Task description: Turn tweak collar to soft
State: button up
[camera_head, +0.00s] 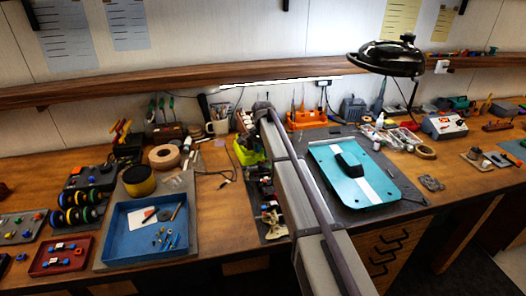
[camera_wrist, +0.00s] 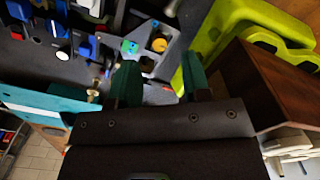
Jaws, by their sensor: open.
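In the wrist view, the two teal fingers of my gripper (camera_wrist: 162,78) stand apart with nothing between them. Just beyond the fingertips is a grey block (camera_wrist: 146,62) with a blue-green part (camera_wrist: 129,47) and a small round orange-yellow part (camera_wrist: 159,45). I cannot tell which of these is the tweak collar, nor read any soft mark. In the head view, my arm covers much of the dark racecar chassis (camera_head: 271,222), and my gripper cannot be made out there.
A yellow-green part (camera_head: 249,151) lies beside my arm; it also shows in the wrist view (camera_wrist: 205,55), near the right finger. A brown wooden block (camera_wrist: 262,85) is close to my gripper's right. A teal car shell (camera_head: 325,160) lies right of my arm, and a blue tray (camera_head: 118,246) left.

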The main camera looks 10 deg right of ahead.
notch_tip(320, 180, up, 7)
jog(key=p, duration=0.5)
jog(key=s+f+n+b, duration=0.3)
jog(key=s+n, duration=0.7)
jog(key=s, duration=2.9)
jog(key=shift+s, duration=0.3)
jog(key=shift+f, duration=0.1)
